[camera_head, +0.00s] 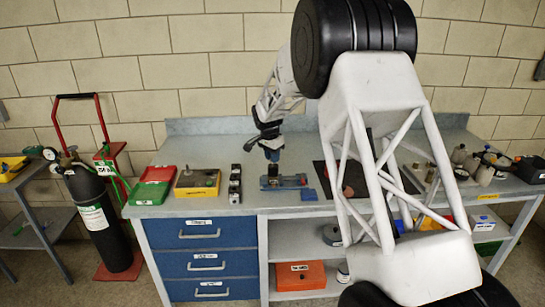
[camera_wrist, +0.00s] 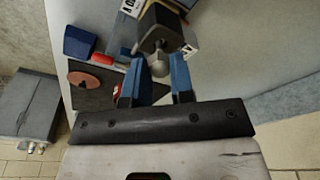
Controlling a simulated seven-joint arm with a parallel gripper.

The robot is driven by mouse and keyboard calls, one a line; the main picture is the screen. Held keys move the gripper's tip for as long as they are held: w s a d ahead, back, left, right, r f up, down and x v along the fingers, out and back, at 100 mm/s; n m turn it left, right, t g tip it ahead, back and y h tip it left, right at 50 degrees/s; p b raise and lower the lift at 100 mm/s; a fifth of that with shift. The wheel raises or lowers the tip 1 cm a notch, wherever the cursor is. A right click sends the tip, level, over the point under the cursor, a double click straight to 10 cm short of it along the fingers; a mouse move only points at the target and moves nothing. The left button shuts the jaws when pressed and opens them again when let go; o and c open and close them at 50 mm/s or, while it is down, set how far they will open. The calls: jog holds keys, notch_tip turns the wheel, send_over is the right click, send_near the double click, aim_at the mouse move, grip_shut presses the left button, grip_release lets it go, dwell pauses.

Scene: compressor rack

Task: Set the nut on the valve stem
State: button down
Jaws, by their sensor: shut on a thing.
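My gripper (camera_head: 272,152) points down over the bench, just above a low blue-and-grey fixture (camera_head: 290,183). In the wrist view, my gripper's two blue fingers (camera_wrist: 157,80) are shut on a small grey rounded part (camera_wrist: 158,65). A dark blocky piece (camera_wrist: 160,22) adjoins it on the far side. I take the held thing for the nut, but its shape is partly hidden by the fingers. I cannot make out the valve stem clearly, nor whether the held part touches the fixture.
Left of the fixture are a row of small dark blocks (camera_head: 235,184), a yellow box (camera_head: 197,183) and red and green trays (camera_head: 152,186). A small blue block (camera_head: 309,194) lies to its right. A dark mat with a reddish disc (camera_wrist: 102,82) shows in the wrist view. My arm hides part of the right bench.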

jog(key=shift+f, duration=0.9)
dwell(0.8)
jog(key=c, duration=0.5)
grip_release()
jog(key=shift+r, duration=0.15)
jog(key=shift+r, duration=3.35)
